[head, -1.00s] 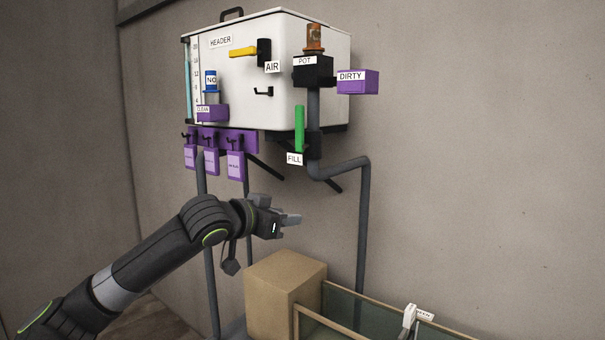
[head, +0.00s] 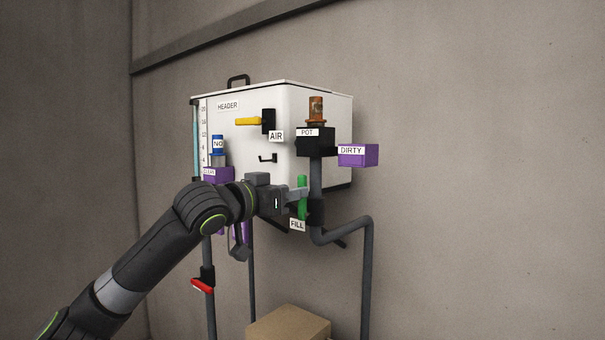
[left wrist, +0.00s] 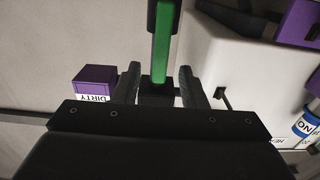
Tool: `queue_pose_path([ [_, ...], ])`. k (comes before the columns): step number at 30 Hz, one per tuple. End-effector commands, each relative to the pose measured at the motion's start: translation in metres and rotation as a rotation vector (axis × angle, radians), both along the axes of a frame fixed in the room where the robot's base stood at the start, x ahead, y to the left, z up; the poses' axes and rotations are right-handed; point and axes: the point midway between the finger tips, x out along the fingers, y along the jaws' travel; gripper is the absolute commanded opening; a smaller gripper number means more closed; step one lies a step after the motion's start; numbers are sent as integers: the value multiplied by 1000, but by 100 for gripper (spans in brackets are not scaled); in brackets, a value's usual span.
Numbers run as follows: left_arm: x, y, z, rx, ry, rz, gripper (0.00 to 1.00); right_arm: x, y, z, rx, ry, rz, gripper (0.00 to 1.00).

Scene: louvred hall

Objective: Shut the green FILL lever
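The green FILL lever (head: 302,184) stands upright on the pipe below the white HEADER tank, above the FILL label (head: 297,225). My left gripper (head: 299,194) is at the lever, its fingers covering the lever's middle in the head view. In the left wrist view, the green lever (left wrist: 162,45) runs between the two spread fingers (left wrist: 160,84), with a gap on each side. The left gripper is open around it. My right gripper is not in view.
The HEADER tank (head: 226,130) has a yellow AIR lever (head: 247,121). The POT block (head: 315,143) and purple DIRTY box (head: 358,155) sit above and right of the lever. A red lever (head: 202,287) is lower left; a cardboard box (head: 288,325) is below.

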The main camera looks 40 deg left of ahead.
Motion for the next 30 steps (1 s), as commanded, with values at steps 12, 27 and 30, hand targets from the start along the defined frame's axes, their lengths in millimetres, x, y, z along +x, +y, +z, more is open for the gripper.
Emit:
queue_pose_path([
  [12,29,-2,1,0,0,0,38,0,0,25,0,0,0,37],
  [27,45,-3,-1,2,0,0,38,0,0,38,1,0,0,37],
  [30,45,-3,-1,2,0,0,29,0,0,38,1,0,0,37],
])
